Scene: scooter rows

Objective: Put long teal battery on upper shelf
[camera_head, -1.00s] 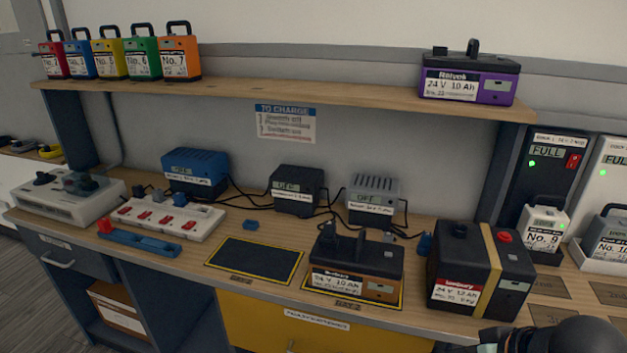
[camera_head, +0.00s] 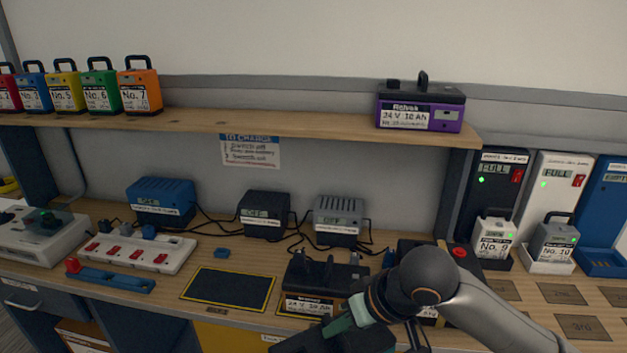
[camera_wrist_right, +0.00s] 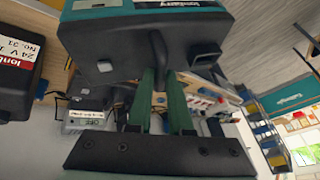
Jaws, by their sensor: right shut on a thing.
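My right gripper (camera_wrist_right: 162,80) is shut on the upright handle of the long teal battery (camera_wrist_right: 110,50), a dark case with a teal band and a white maker's label at the top of the right wrist view. My left gripper is not in view.
A purple battery (camera_head: 420,106) stands at the shelf's right end, small coloured packs (camera_head: 97,88) at its left. Below, a brown battery (camera_head: 315,285) and a black strapped battery (camera_head: 463,262) stand behind my right arm. Several chargers (camera_head: 264,214) line the bench's back.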

